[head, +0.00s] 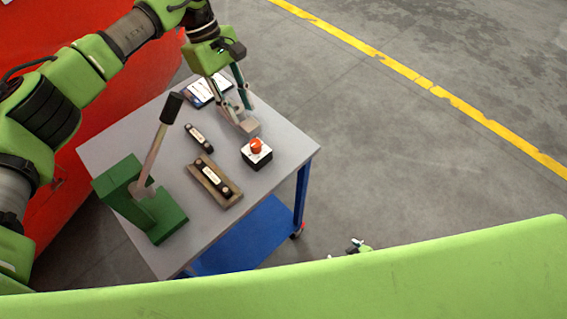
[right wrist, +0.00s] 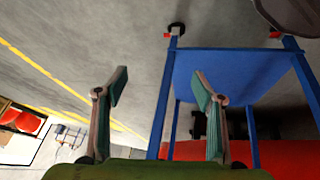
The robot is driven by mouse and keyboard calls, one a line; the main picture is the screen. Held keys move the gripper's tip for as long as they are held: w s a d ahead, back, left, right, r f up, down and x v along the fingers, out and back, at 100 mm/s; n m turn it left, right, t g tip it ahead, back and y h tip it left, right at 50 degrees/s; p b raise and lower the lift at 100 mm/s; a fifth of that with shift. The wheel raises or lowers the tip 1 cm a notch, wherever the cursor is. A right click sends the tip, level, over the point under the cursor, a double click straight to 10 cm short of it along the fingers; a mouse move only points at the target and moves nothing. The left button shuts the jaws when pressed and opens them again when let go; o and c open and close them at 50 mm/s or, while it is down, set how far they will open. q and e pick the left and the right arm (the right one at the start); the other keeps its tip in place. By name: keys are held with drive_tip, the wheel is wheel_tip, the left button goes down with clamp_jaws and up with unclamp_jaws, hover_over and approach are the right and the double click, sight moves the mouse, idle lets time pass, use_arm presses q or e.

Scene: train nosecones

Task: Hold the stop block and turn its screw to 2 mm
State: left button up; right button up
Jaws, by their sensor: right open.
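In the head view, a small grey-beige block (head: 250,127), which looks like the stop block, is on the grey table at the fingertips of my left gripper (head: 240,108). My left gripper reaches down from above with its fingers at the block. I cannot tell whether they grip it or only stand around it. No screw can be made out. My right gripper (head: 357,246) shows small beyond the table's right front side, low in the head view. In the right wrist view my right gripper (right wrist: 160,88) is open, with nothing between its fingers.
On the table (head: 290,135) are a black box with a red button (head: 257,147), a wooden holder with a dark bar (head: 215,182), another dark bar (head: 199,138), a green lever press (head: 140,200) and a flat device (head: 205,92). A red body (head: 60,130) stands behind. Open floor lies right.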

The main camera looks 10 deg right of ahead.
drive_tip(key=w+a+r+n+t+y, duration=0.1)
drive_tip(key=w+a+r+t, duration=0.15)
drive_tip(key=w+r, duration=0.45)
drive_tip(key=w+a+r+n+y, duration=0.1)
drive_tip(key=a+r, duration=0.4)
drive_tip(key=r, duration=0.3)
drive_tip(key=w+a+r+n+t+y, duration=0.1)
drive_tip(key=a+r, duration=0.3)
drive_tip(key=r, duration=0.5)
drive_tip(key=w+a+r+n+t+y, duration=0.1)
drive_tip(key=w+a+r+n+y, duration=0.1)
drive_tip(key=a+r, duration=0.3)
drive_tip(key=shift+w+a+r+y, duration=0.1)
drive_tip(key=shift+r+y, duration=0.15)
drive_tip(key=shift+r, duration=0.3)
drive_tip(key=shift+s+a+r+y, duration=0.1)
drive_tip(key=shift+r+y, duration=0.1)
drive_tip(key=shift+r, duration=0.35)
drive_tip(key=shift+w+a+r+y, duration=0.1)
drive_tip(key=shift+r+y, duration=0.15)
drive_tip(key=shift+r, duration=0.3)
drive_tip(key=m+y, duration=0.1)
drive_tip(key=m, duration=0.2)
approach(252, 150)
wheel_tip(252, 150, down, 3)
drive_tip(key=d, duration=0.2)
drive_tip(key=shift+t, duration=0.35)
drive_tip(key=x, duration=1.3)
drive_tip(key=shift+a, duration=0.35)
